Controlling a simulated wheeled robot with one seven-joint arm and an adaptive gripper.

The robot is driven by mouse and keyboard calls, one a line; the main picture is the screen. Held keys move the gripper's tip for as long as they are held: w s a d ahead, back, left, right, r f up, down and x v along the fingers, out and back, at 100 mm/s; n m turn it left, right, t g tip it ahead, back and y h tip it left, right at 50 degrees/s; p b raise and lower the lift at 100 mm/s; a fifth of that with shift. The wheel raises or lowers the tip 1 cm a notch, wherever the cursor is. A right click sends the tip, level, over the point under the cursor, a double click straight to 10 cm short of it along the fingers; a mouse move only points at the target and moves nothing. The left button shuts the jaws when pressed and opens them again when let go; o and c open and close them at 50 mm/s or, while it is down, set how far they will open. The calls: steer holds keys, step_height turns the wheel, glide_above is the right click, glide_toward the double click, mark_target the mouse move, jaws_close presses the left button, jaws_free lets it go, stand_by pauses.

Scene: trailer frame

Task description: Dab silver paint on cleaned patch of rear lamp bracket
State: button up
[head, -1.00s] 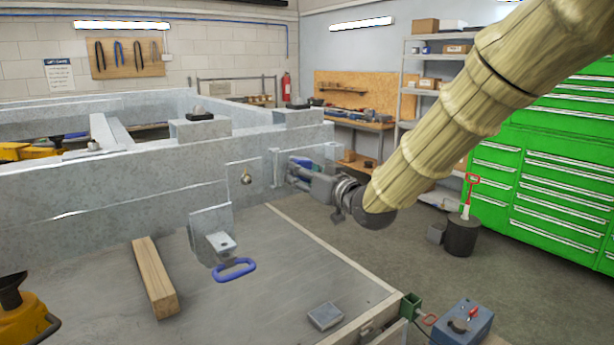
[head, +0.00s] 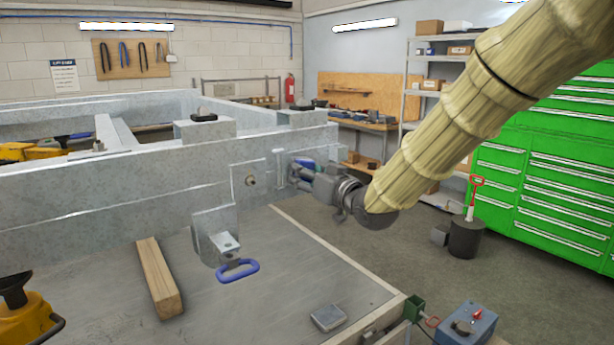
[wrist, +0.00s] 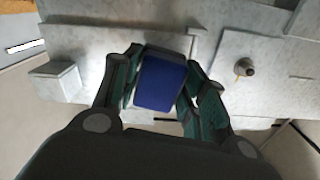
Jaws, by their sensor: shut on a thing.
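My gripper (head: 304,172) is at the right end of the grey galvanised trailer frame (head: 100,205). It is shut on a dark blue block-like thing (wrist: 162,82), which sits between the fingers in the wrist view. The blue thing's working end is hidden, so I cannot tell whether it touches the metal. A grey bracket plate (wrist: 201,42) lies just behind it; I cannot tell for certain that this is the rear lamp bracket. No cleaned patch or fresh paint can be made out. A plate with a bolt (head: 251,181) is just left of the gripper.
A wooden bar (head: 160,278) and a small grey block (head: 328,318) lie on the bench. A blue control box (head: 466,325) is at the front right.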

steer(key=shift+w+a, duration=0.35)
steer(key=shift+w, duration=0.15)
stand_by(0.3)
steer(key=w+d+p, duration=0.1)
steer(key=w+d, duration=0.3)
steer(key=d, duration=0.1)
steer(key=shift+d, duration=0.35)
stand_by(0.8)
steer(key=shift+s+a, duration=0.1)
steer(key=shift+s, duration=0.05)
steer(key=shift+s+a+b, duration=0.35)
steer(key=shift+s+a, duration=0.25)
steer(key=shift+a, duration=0.3)
steer(key=shift+s+a+b, duration=0.4)
steer(key=shift+s+a, duration=0.25)
steer(key=shift+a, duration=0.2)
steer(key=shift+s+a+b, duration=0.35)
steer(key=shift+s+a, duration=0.25)
steer(key=shift+a, duration=0.3)
steer(key=shift+a+r, duration=0.1)
steer(key=shift+a, duration=0.05)
